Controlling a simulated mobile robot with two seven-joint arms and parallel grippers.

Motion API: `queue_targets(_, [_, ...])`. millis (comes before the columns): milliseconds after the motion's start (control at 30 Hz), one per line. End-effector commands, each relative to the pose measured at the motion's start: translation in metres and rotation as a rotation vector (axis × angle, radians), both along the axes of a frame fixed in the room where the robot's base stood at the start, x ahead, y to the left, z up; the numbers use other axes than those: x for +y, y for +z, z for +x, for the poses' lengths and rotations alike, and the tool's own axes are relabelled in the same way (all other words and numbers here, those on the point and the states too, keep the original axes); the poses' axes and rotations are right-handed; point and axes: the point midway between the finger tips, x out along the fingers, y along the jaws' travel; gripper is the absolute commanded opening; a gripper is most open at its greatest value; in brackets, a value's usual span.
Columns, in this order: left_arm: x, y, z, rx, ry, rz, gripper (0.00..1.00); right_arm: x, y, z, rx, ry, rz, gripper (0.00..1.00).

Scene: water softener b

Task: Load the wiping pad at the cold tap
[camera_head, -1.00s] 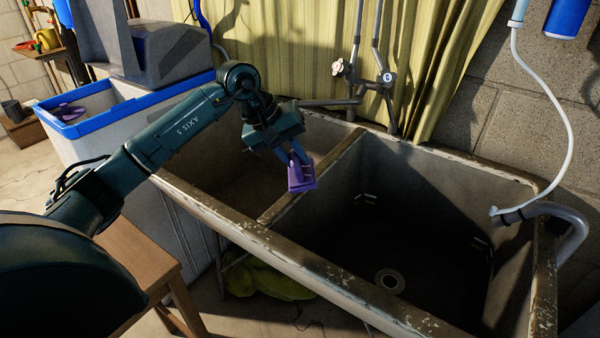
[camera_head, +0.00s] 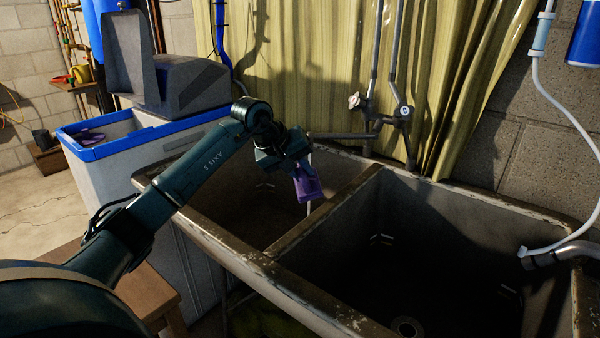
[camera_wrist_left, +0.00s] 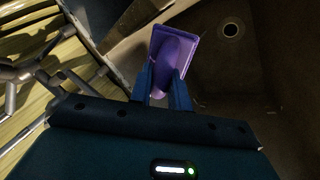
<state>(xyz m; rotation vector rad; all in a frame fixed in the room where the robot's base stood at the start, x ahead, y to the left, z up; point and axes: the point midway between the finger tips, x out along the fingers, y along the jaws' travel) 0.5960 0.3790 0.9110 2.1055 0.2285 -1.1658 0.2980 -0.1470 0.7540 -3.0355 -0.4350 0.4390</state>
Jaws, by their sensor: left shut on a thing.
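My left gripper (camera_head: 300,166) is shut on a purple wiping pad (camera_head: 308,189), held over the sink near the divider between the two basins. The pad also shows in the left wrist view (camera_wrist_left: 176,58), between the blue fingers (camera_wrist_left: 163,92). The tap's grey spout (camera_head: 340,135) reaches left above the gripper. The tap has a pale handle (camera_head: 354,101) and a blue-marked one (camera_head: 405,111). A thin pale streak (camera_head: 309,208), which looks like running water, drops beside the pad; I cannot tell whether it touches the pad. My right gripper is out of view.
The double sink's right basin (camera_head: 450,240) is empty, with a drain. The divider (camera_head: 335,205) runs close to the pad. A blue-rimmed white tank (camera_head: 130,190) stands left of the sink, a wooden stool (camera_head: 140,290) in front. A white hose (camera_head: 560,110) hangs at right.

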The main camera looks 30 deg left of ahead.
Motion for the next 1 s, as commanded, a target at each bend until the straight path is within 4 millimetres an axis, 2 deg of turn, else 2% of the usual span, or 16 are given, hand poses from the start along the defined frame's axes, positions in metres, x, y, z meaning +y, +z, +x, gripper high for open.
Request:
queue_targets(800, [0.040, -0.014, 0.069, 0.002, 0.000, -0.002, 0.00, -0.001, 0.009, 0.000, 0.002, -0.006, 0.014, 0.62])
queue_targets(1000, [0.046, -0.018, 0.082, 0.001, -0.001, -0.002, 0.00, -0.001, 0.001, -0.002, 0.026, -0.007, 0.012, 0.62])
